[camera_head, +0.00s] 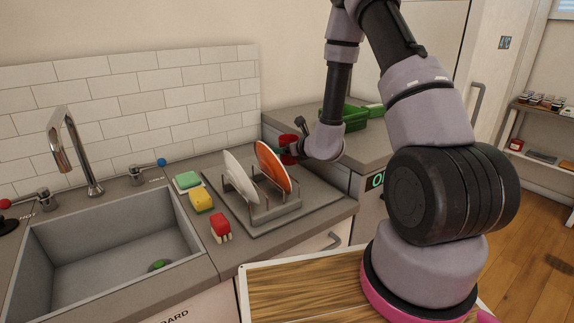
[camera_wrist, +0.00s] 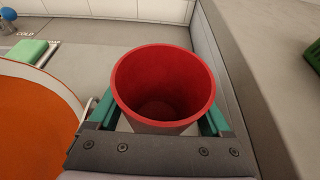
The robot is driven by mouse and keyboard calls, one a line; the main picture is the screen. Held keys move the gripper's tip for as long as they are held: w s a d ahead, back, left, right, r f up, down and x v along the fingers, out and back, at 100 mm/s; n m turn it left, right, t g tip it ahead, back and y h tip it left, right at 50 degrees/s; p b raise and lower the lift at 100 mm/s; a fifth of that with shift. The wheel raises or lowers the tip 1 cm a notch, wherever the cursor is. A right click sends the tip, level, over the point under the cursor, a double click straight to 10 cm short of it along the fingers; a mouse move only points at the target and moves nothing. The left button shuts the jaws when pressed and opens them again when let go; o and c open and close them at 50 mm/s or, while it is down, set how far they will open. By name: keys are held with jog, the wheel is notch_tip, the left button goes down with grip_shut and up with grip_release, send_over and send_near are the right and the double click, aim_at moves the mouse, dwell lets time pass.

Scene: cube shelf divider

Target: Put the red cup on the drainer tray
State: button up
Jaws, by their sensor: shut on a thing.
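The red cup (camera_wrist: 163,85) is held upright, mouth up, between the two green fingers of my gripper (camera_wrist: 158,128) in the wrist view. In the head view the red cup (camera_head: 288,145) is small and partly hidden behind the orange plate and my gripper (camera_head: 300,143). It is at the back right of the drainer tray (camera_head: 318,193), just behind the plate. Whether the cup touches the tray cannot be told. The grey tray carries a rack with a white plate (camera_head: 240,175) and an orange plate (camera_head: 272,166).
The sink (camera_head: 115,250) is farther left. A green crate (camera_head: 350,117) stands on the higher counter at right. The tray's front right part is clear.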

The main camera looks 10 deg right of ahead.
aim_at(284, 160)
jog(key=shift+f, duration=2.35)
jog(key=shift+f, duration=0.15)
jog(key=o, duration=1.3)
jog(key=shift+c, duration=0.2)
